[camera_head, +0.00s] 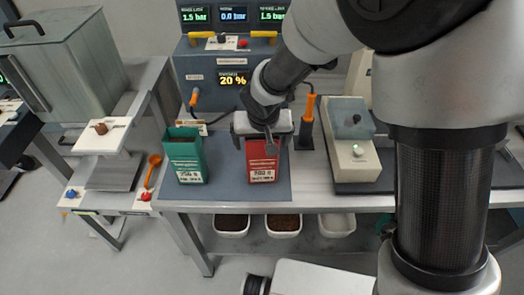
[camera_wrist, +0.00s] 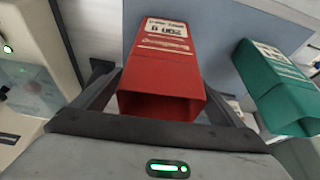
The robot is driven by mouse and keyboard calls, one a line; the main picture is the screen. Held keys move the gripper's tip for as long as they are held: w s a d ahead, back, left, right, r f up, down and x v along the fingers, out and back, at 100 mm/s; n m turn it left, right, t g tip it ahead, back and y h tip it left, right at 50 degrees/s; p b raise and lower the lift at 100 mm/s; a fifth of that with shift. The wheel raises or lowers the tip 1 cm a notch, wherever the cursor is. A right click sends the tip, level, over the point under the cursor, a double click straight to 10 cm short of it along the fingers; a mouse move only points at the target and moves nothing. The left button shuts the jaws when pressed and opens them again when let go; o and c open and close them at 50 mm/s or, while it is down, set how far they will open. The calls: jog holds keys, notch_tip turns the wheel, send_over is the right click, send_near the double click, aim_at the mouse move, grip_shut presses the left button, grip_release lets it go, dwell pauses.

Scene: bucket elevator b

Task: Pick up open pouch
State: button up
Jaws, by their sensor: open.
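A red pouch (camera_head: 262,162) stands upright on the blue-grey mat at the front of the bench, with a white label on its front. In the wrist view the red pouch (camera_wrist: 157,62) shows its open top facing the camera. A green pouch (camera_head: 186,155) stands to its left, its top also open; it shows at the right of the wrist view (camera_wrist: 280,88). My gripper (camera_head: 263,140) is open just above and around the top of the red pouch, with one finger (camera_wrist: 160,85) on each side. Contact with the pouch cannot be told.
A grey machine (camera_head: 355,140) stands to the right, with an orange-handled tool (camera_head: 308,112) beside it. A control panel with displays (camera_head: 232,78) is behind. White bins (camera_head: 284,224) sit on the lower shelf. The mat (camera_head: 225,185) is clear between the pouches.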

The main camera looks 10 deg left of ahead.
jog(key=c, duration=0.9)
